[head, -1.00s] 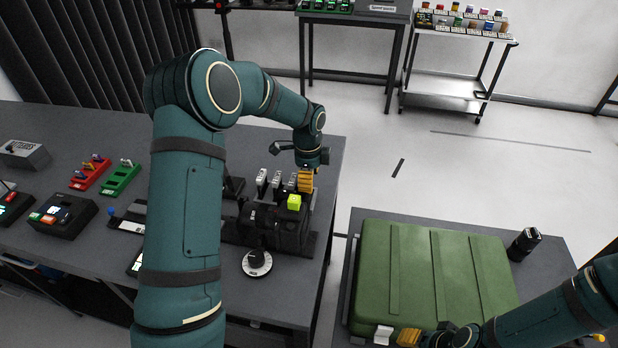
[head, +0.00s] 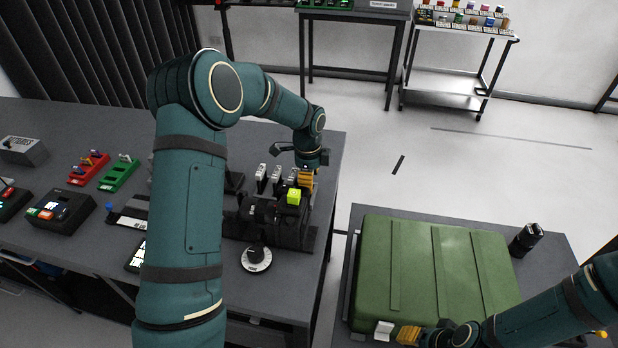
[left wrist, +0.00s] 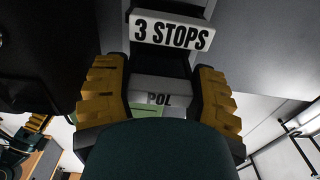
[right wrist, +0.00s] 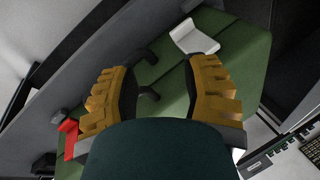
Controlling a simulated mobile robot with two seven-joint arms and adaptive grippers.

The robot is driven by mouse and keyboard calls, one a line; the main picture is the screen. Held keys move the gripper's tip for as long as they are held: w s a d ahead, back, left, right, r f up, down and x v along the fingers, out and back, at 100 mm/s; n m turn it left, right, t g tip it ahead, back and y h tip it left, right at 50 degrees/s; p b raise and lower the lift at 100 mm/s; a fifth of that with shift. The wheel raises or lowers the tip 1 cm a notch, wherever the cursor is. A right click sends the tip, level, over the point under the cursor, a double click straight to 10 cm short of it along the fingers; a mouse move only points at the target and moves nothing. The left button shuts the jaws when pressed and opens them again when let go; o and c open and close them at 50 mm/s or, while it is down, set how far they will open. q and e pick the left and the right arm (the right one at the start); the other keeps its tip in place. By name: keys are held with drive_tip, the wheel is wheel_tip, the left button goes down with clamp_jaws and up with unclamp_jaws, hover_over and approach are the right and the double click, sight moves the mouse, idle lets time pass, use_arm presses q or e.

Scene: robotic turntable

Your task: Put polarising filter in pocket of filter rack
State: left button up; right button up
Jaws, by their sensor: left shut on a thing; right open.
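The polarising filter (left wrist: 158,98), with a pale "POL" label and a light green patch, is between the yellow fingers of my left gripper (left wrist: 160,100) in the left wrist view. My left gripper (head: 306,179) is shut on it at the far right end of the filter row in the head view. Upright filters with white tops (head: 276,174) stand left of it. The rack base and the filter's lower edge are hidden, so I cannot tell how it sits in a pocket. My right gripper (right wrist: 160,95) is open and empty over the green case.
A "3 STOPS" label (left wrist: 172,32) is close ahead of the held filter.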

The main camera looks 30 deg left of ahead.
use_arm(q)
drive_tip(key=shift+f, duration=0.55)
drive_tip(key=o, duration=1.1)
drive_tip(key=shift+o, duration=0.2)
wheel_tip(320, 180, up, 12)
drive_tip(key=shift+a+r, duration=0.1)
drive_tip(key=shift+a, duration=0.05)
